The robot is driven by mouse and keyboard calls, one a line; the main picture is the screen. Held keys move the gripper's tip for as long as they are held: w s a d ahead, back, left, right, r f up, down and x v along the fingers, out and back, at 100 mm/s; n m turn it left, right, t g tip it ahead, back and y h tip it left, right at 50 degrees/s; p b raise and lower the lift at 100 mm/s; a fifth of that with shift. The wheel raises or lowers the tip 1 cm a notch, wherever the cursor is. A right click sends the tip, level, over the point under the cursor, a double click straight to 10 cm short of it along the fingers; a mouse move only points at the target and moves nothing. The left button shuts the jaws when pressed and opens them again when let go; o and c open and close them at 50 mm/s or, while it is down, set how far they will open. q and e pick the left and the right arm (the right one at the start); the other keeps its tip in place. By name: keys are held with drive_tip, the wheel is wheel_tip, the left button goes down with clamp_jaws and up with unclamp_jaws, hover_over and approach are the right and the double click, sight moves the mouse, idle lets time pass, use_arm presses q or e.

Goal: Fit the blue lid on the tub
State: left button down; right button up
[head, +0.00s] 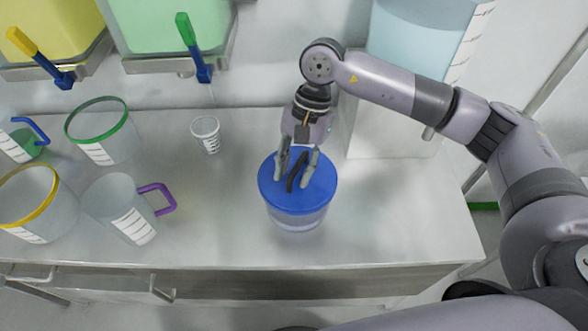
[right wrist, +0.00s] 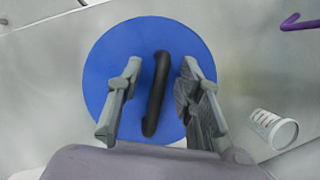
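The blue lid (head: 270,192) lies level over the mouth of the clear tub (head: 298,219) on the bench; I cannot tell whether it is fully seated. A black bar handle (right wrist: 156,95) stands on the lid, which fills the middle of the right wrist view (right wrist: 105,75). My right gripper (head: 298,178) points down at the lid. In the right wrist view its fingers (right wrist: 161,68) are open on either side of the handle, with a gap on both sides. My left gripper is not in view.
Further left are a purple-handled jug (head: 125,210), a green-rimmed container (head: 98,135) and a yellow-rimmed one (head: 30,205). Tanks with taps hang behind. The bench (head: 400,215) is clear to the tub's right.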

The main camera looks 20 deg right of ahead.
sight(306, 157)
drive_tip(key=v, duration=1.1)
drive_tip(key=shift+r, duration=0.2)
drive_tip(key=shift+w+d, duration=0.1)
